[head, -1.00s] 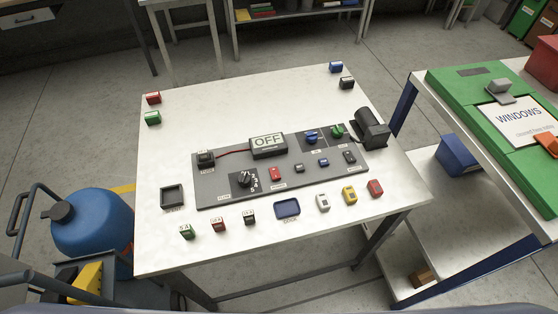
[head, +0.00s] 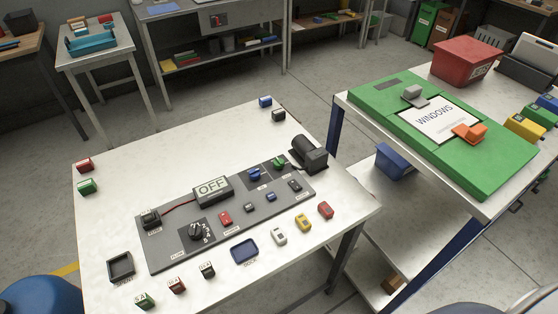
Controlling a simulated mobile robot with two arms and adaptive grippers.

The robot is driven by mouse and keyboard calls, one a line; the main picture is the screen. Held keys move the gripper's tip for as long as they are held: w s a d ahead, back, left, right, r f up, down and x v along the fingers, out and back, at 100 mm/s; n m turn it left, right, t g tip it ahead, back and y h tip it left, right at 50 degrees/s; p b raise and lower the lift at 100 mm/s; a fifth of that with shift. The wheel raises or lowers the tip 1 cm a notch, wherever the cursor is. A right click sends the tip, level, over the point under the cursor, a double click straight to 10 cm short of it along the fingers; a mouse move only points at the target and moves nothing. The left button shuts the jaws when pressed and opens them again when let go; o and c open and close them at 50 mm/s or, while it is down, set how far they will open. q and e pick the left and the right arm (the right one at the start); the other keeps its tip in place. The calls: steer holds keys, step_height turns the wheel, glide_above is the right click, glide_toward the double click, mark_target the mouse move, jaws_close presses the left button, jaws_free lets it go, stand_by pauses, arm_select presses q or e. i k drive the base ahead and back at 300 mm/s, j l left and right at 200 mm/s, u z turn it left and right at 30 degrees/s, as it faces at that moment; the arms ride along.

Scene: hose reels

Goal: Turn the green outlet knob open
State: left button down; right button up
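The green knob (head: 278,162) sits on a dark plate at the far right end of the grey panel (head: 168,258), on the white table (head: 115,215). It is small here and I cannot tell how far it is turned. A blue knob (head: 254,174) is just left of it. A black cylindrical motor-like part (head: 310,152) stands close to its right. A display reading OFF (head: 212,188) is further left on the panel. Neither of my grippers is in view, and nothing covers the green knob.
Several small coloured blocks and a blue tray (head: 244,251) lie along the table's front. A black dial (head: 197,230) is on the panel. A second table with a green WINDOWS board (head: 490,184) and a red bin (head: 466,62) stands to the right, across a narrow gap.

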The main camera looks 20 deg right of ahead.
mark_target(278, 163)
steer(key=l+u, duration=0.3)
steer(key=k+l+u, duration=0.15)
steer(key=l+u, duration=0.2)
steer(key=k+l+u, duration=0.15)
steer(key=l+u, duration=0.15)
steer(key=l, duration=0.15)
